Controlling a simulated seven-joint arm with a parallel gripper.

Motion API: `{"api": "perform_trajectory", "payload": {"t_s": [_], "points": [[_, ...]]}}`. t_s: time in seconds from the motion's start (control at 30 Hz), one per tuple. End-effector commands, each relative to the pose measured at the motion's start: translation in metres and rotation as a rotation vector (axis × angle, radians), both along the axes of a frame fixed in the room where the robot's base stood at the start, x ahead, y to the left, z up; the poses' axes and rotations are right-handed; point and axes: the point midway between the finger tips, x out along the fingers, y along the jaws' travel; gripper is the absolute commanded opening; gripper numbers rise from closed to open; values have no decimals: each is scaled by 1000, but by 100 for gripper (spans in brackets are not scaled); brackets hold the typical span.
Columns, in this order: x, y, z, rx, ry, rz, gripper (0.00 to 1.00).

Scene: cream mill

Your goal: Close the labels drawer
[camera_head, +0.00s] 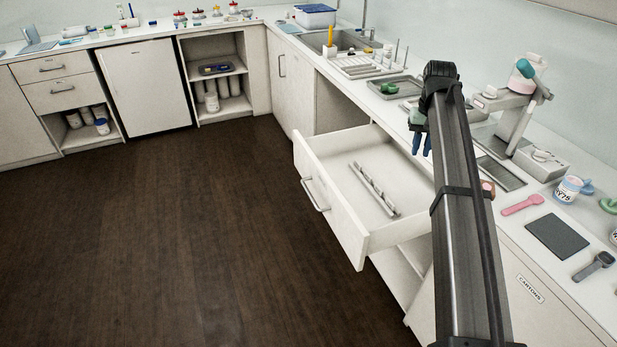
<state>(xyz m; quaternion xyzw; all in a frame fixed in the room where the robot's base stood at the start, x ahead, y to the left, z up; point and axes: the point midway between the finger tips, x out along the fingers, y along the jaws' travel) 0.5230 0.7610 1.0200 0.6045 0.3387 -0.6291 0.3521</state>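A white drawer (337,213) stands pulled well out from the right-hand counter. Its front panel has a metal bar handle (313,195) and faces left over the floor. A grey divider strip (375,189) lies inside on the drawer's bottom. No label text shows on this drawer. My gripper (421,145) hangs at the far end of my arm, above and beyond the drawer's back right part, near the counter's front edge. It points down with blue fingers. Whether it is open or shut is too small to tell. My arm hides the drawer's right rear end.
The counter (503,237) holds a mixer-like machine (519,105), a dark mat (557,236), a pink scoop (522,205), a jar (568,189) and trays. An open shelf lies below the drawer. The dark wooden floor (200,230) left of the drawer is clear.

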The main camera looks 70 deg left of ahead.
Motion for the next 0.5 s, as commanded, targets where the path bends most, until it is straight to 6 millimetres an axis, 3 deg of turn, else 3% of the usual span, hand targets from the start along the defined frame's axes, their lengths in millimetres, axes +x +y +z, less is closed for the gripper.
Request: {"api": "perform_trajectory", "payload": {"t_s": [0.03,0.2,0.5], "points": [[-27,15,-9,-8,6,35,16],[-111,53,-37,-37,16,137,0],[-246,91,-89,-94,-27,298,0]]}}
